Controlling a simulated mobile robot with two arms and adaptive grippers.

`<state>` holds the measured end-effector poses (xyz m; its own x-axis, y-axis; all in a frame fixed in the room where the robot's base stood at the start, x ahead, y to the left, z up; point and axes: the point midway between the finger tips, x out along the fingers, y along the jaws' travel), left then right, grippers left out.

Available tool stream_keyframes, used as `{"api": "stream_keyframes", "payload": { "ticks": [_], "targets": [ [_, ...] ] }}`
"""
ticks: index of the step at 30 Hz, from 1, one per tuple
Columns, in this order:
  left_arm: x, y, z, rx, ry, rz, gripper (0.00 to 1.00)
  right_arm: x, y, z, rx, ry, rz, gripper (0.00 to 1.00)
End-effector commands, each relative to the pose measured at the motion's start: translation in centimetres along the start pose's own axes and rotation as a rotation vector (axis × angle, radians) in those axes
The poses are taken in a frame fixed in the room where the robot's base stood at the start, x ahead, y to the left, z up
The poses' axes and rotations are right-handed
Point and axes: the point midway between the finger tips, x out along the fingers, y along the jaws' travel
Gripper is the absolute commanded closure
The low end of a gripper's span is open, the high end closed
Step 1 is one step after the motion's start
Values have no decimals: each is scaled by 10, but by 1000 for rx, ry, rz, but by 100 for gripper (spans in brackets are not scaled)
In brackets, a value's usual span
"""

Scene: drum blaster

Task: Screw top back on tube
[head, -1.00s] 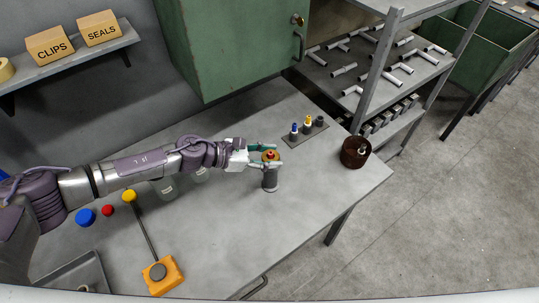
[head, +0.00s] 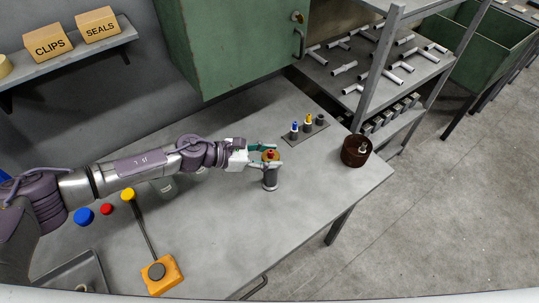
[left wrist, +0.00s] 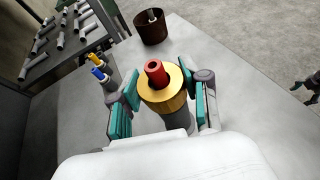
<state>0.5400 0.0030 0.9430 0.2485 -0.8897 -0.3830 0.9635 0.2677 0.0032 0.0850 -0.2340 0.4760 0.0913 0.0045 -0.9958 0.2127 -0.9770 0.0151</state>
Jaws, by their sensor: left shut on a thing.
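The grey tube (head: 270,180) stands upright on the workbench. Its top is a gold ring with a red centre piece (left wrist: 156,72), seen from above in the left wrist view. My left gripper (head: 266,154) is shut on the top, with teal pads on either side of the gold ring. The top sits over the tube's upper end; the joint between them is hidden, so I cannot tell how tightly it is seated. Part of my right gripper (left wrist: 307,88) shows at the right edge of the left wrist view, away from the tube; its jaw state is unclear.
A small rack (head: 308,133) with blue- and yellow-tipped pieces stands behind the tube. A brown round container (head: 354,152) is at the bench's right end. An orange box (head: 160,283) with a rod lies in front. The bench's front right is clear.

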Motion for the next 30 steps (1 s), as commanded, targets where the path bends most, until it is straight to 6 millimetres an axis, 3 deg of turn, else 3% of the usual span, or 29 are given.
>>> {"api": "stream_keyframes", "payload": {
  "ticks": [14,15,19,30],
  "targets": [
    [0,0,0,-1,0,0,94,1,0,0,0,0,-1,31],
    [0,0,0,-1,0,0,49,1,0,0,0,0,-1,31],
    [0,0,0,-1,0,0,27,1,0,0,0,0,0,31],
    [-3,0,-1,-1,1,1,25,1,3,1,-1,-1,4,31]
  ]
}}
